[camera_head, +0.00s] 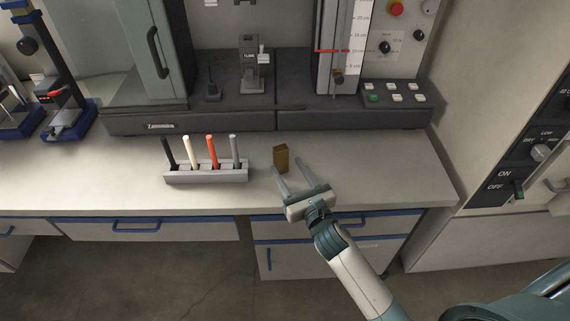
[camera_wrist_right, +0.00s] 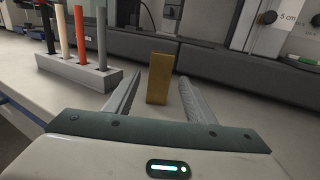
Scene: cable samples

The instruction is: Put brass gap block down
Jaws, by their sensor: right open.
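The brass gap block (camera_head: 281,158) stands upright on the light bench top, behind my right gripper. My right gripper (camera_head: 294,174) is open, its two fingers apart and pointing toward the back of the bench. In the right wrist view the block (camera_wrist_right: 159,78) shows between the two fingers (camera_wrist_right: 160,92) in the picture, with clear space on both sides. It looks to stand at or just beyond the fingertips; I cannot tell exactly how far. Nothing is held. My left gripper is in neither view.
A grey rack (camera_head: 206,173) with several upright cable samples stands left of the block. The dark tester base (camera_head: 270,117) runs behind, with a button panel (camera_head: 395,93) at its right. The bench top (camera_head: 380,170) is clear to the right of the block.

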